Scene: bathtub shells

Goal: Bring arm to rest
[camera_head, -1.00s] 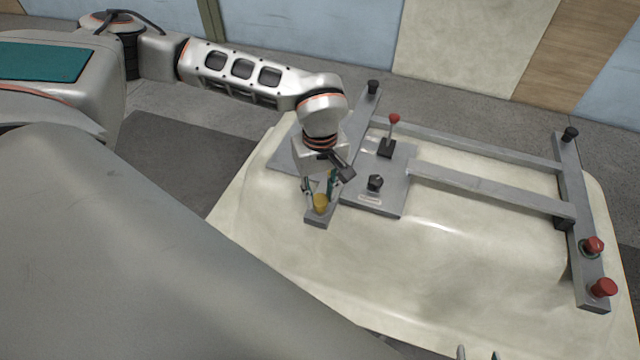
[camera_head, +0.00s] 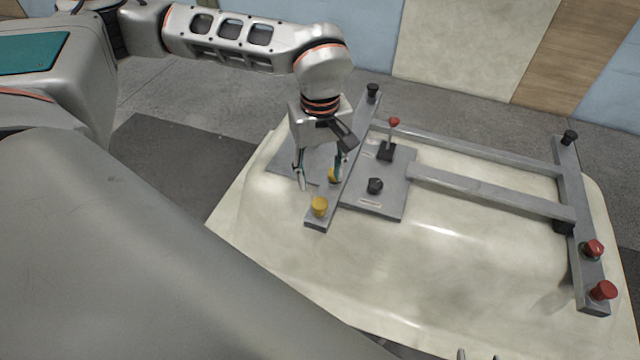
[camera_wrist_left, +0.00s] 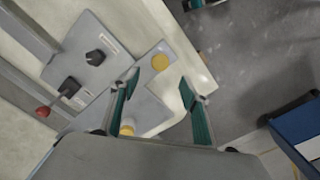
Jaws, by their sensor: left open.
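My left gripper (camera_head: 318,180) hangs from the left arm over the left end of the grey frame on the bathtub shell (camera_head: 440,270). Its two fingers are apart with nothing held between them. A yellow knob (camera_head: 319,206) stands on the near end of the left bar, just in front of the fingers. A second yellow knob (camera_head: 334,175) is partly hidden by a finger. In the wrist view the open fingers (camera_wrist_left: 160,82) show, with one yellow knob (camera_wrist_left: 160,62) beyond their tips and another (camera_wrist_left: 127,128) beside the left finger.
A grey plate (camera_head: 385,200) carries a red-tipped lever (camera_head: 393,123) and a black dial (camera_head: 375,186). Red knobs (camera_head: 603,290) are on the right bar. Two small grey tips (camera_head: 464,354) at the bottom edge may be my right gripper. Floor left of the shell is free.

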